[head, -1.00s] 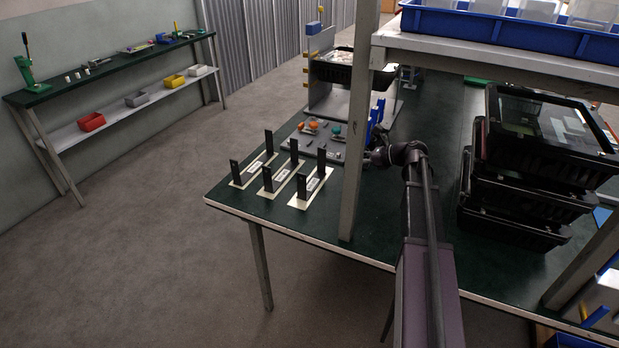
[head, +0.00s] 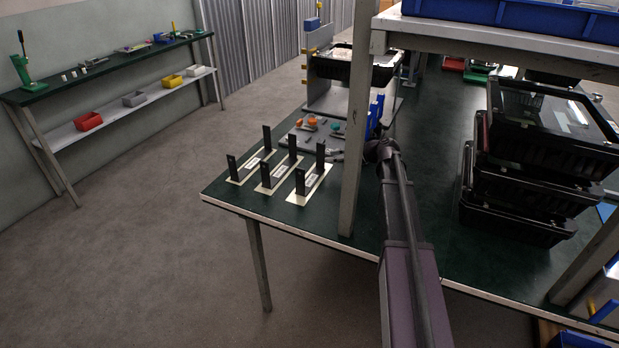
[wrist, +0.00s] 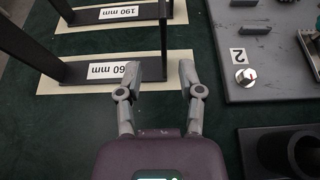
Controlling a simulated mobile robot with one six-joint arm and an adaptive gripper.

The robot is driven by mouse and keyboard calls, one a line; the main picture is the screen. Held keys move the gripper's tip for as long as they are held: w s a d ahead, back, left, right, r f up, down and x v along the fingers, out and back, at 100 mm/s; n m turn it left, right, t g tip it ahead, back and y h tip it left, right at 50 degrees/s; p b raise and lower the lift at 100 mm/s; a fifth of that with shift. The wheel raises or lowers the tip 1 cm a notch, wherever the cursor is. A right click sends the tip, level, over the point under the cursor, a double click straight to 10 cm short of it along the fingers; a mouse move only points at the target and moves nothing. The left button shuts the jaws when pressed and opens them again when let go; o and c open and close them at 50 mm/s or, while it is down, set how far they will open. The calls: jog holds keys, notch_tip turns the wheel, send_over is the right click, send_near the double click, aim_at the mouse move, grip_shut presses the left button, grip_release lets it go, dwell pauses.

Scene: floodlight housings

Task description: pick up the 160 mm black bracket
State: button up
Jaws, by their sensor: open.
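In the head view the fingers are mostly hidden near the shelf post.
The 190 mm bracket (wrist: 120,13) stands just beyond, and a third bracket (head: 246,168) is farther left. A grey board (wrist: 270,90) lies to the right in the wrist view. The shelf post (head: 352,150) and stacked black crates (head: 515,205) flank my arm.

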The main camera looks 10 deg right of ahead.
aim_at(323, 168)
jog(key=shift+w+a, duration=0.1)
jog(key=shift+a, duration=0.05)
jog(key=x, duration=0.1)
jog(key=b+x, duration=0.2)
jog(key=x, duration=0.1)
jog(key=shift+w+f, duration=0.2)
jog(key=shift+f, duration=0.1)
jog(key=shift+w+a+f, duration=0.1)
jog(key=shift+w+a, duration=0.1)
jog(key=shift+w, duration=0.05)
dwell(0.4)
grip_shut()
